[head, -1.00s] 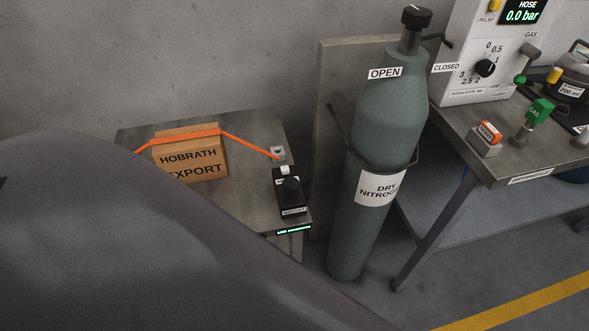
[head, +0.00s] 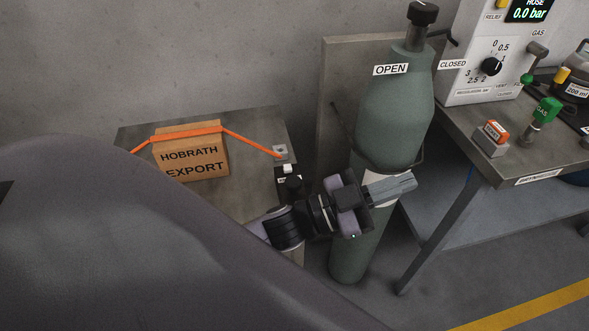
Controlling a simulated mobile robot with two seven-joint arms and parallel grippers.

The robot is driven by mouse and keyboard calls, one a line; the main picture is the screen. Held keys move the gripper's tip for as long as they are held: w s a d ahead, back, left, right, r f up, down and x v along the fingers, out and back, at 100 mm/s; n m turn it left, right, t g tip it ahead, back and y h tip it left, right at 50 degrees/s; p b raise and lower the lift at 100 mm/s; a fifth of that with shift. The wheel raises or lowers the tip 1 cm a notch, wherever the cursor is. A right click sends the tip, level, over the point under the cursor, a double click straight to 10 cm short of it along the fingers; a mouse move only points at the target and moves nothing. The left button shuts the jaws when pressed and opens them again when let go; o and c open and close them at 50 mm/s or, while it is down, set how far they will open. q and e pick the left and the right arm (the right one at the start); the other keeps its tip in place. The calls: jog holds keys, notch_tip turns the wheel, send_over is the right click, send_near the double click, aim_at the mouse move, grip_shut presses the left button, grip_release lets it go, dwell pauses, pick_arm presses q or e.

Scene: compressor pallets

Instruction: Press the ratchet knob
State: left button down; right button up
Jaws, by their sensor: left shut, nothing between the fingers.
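The ratchet (head: 287,170) is a small dark block at the right end of the orange strap, on the right edge of the small metal table (head: 255,130). Its round black knob (head: 293,184) shows only in part, just above my left arm. The ratchet's front and its label are hidden behind my arm. My left gripper (head: 411,185) is shut and empty. It points right, in front of the gas cylinder in the picture, to the right of the ratchet and apart from the knob. My right gripper is not in view.
A cardboard box (head: 190,158) marked HOBRATH EXPORT sits under the orange strap (head: 245,143). A tall green cylinder (head: 392,120) stands right of the table. A workbench (head: 500,165) with a gauge panel (head: 487,85) is at the far right.

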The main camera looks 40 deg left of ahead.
pick_arm(q)
jog(key=s+d+r+m+g+h+b, duration=0.1)
jog(key=s+d+r+m+g+h, duration=0.2)
jog(key=m+g, duration=0.6)
jog(key=s+d+r+m+g+h, duration=0.2)
jog(key=s+d+r+m+g, duration=0.15)
jog(key=m+g, duration=0.5)
jog(key=n+t+y+b, duration=0.1)
jog(key=n+y+b, duration=0.2)
jog(key=y, duration=1.7)
send_over(294, 182)
jog(key=f, duration=0.2)
jog(key=shift+w+d, duration=0.1)
jog(key=shift+d, duration=0.15)
jog(key=f, duration=1.4)
jog(key=shift+a, duration=0.25)
